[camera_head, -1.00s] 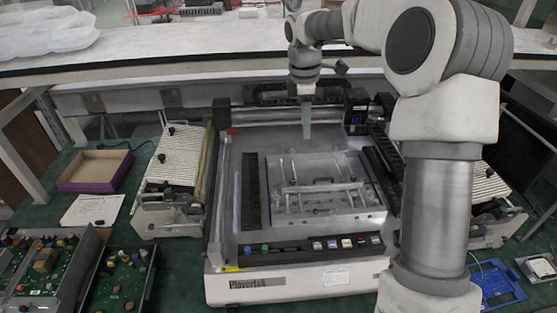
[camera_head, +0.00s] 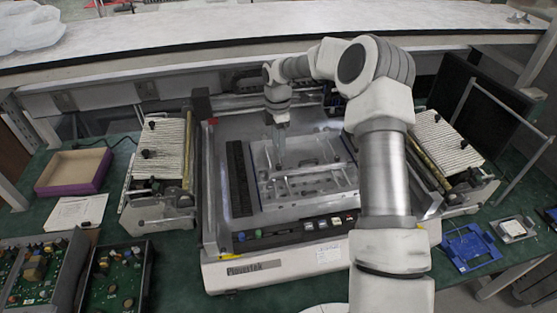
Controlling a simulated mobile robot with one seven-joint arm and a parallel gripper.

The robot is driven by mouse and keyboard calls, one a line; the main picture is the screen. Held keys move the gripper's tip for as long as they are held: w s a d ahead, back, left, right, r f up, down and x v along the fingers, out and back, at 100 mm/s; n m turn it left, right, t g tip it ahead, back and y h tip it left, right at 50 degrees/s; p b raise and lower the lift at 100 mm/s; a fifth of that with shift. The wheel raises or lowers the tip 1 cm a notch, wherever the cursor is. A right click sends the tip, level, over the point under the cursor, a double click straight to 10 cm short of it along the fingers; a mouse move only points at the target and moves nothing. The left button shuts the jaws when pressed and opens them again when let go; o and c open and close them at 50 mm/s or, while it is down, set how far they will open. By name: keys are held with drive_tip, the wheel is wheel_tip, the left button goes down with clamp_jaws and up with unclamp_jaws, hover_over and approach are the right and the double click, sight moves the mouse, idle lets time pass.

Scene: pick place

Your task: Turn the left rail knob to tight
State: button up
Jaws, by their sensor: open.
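A grey metal fixture with rails and a crossbar (camera_head: 312,183) sits inside the white benchtop machine (camera_head: 270,272). The left rail knob cannot be picked out for certain; small fittings at the fixture's left side are tiny and partly behind my gripper. My gripper (camera_head: 280,162) points down over the left back part of the fixture, with its jaws open and nothing seen between them. Whether it touches the fixture cannot be told.
Feeder racks with black knobs stand left (camera_head: 158,150) and right (camera_head: 442,140) of the machine. A purple-sided box (camera_head: 72,190), a paper sheet (camera_head: 75,212) and circuit boards (camera_head: 115,282) lie left. A blue frame (camera_head: 468,250) lies right. My arm hides the machine's right part.

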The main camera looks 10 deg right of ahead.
sight(278, 166)
wheel_tip(278, 166, down, 8)
drive_tip(key=shift+s+r+p, duration=0.1)
drive_tip(key=shift+r+p, duration=0.05)
drive_tip(key=shift+p, duration=0.3)
clamp_jaws()
